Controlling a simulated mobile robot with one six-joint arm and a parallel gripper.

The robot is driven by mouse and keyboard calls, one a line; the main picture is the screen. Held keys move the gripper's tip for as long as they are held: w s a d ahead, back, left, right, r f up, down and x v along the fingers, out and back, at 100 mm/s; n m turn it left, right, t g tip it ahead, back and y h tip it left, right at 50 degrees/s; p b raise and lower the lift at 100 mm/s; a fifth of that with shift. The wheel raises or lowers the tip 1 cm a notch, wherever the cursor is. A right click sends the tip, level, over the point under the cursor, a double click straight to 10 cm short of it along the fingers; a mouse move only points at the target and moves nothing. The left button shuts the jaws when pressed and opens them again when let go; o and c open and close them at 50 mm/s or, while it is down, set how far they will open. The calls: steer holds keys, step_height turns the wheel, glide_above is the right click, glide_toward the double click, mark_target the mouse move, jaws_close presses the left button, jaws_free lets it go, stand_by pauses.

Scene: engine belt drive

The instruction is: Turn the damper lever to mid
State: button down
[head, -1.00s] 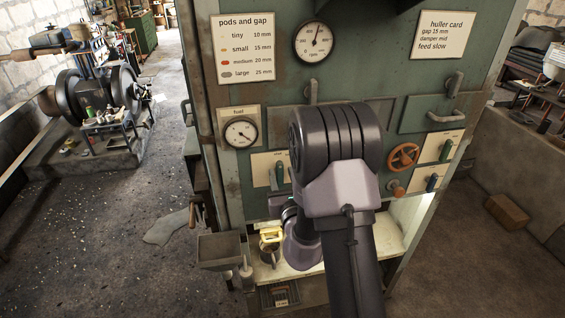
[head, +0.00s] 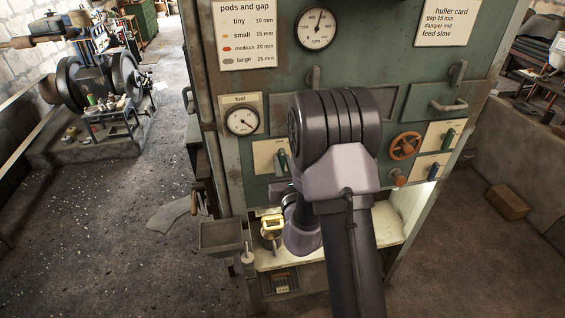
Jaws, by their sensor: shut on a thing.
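My gripper (head: 282,189) shows only in part, as a dark piece left of my wrist and just below the left lever plate. My arm hides its fingertips and whatever lies between them. A pale plate (head: 262,158) with a green lever (head: 281,160) is at the left of the green machine panel, partly covered by my arm. The lever labels are too small to read, so I cannot tell which is the damper lever. The huller card (head: 446,22) reads "damper mid".
An orange handwheel (head: 404,146) and an orange knob (head: 398,178) sit right of my arm. A fuel gauge (head: 242,121) is at the left. Open floor lies at the left.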

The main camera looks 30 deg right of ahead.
steer(key=m+p, duration=0.1)
steer(key=m, duration=0.1)
steer(key=m+p, duration=0.2)
steer(key=m, duration=0.1)
steer(key=shift+d+r+m, duration=0.1)
steer(key=shift+d+m, duration=0.1)
steer(key=shift+m, duration=0.1)
steer(key=m+p, duration=0.1)
steer(key=m, duration=0.1)
steer(key=m+p, duration=0.2)
steer(key=m, duration=0.1)
steer(key=shift+d+f, duration=0.15)
steer(key=shift+f, duration=0.05)
steer(key=shift+m, duration=0.4)
steer(key=c, duration=1.3)
jaws_free()
steer(key=shift+f, duration=0.1)
steer(key=shift+s, duration=0.1)
